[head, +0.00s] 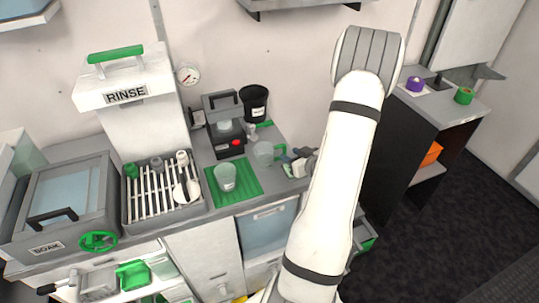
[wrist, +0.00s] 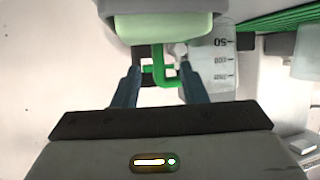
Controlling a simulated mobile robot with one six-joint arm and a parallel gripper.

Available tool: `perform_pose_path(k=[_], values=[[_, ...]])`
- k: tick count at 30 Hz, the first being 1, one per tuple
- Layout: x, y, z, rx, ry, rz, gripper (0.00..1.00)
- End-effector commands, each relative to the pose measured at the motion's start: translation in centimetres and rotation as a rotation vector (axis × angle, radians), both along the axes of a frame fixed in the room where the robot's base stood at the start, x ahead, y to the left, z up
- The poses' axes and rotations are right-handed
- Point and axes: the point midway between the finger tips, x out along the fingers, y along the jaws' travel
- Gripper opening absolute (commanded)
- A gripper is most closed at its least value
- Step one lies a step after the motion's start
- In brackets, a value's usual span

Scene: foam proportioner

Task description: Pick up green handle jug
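The clear jug with a green handle stands on the grey counter, right of the green mat, in the head view (head: 264,154). Its handle faces right, toward my gripper (head: 291,166). In the wrist view, the jug's clear wall with dark measuring marks (wrist: 216,62) shows behind the right finger. The green handle (wrist: 160,76) shows between the two dark fingertips of my gripper (wrist: 158,85). The fingers are apart, with gaps beside the handle; I cannot tell whether either touches it.
Another clear cup (head: 225,177) stands on the green mat (head: 247,192). A black machine (head: 224,130) and a black cup (head: 254,103) stand behind. A slatted drying tray (head: 150,212) and a soak basin (head: 62,200) are left. A dark shelf unit (head: 400,150) stands right.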

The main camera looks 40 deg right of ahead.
Motion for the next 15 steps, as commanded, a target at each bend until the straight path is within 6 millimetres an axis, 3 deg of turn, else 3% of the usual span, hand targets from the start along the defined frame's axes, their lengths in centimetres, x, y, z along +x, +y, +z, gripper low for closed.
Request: perform_pose_path(k=[9,15], values=[[3.8,-0.4,-1.3,0.0,0.003,-0.011,0.39],[4.8,-0.6,-1.9,-0.001,0.002,-0.016,0.39]])
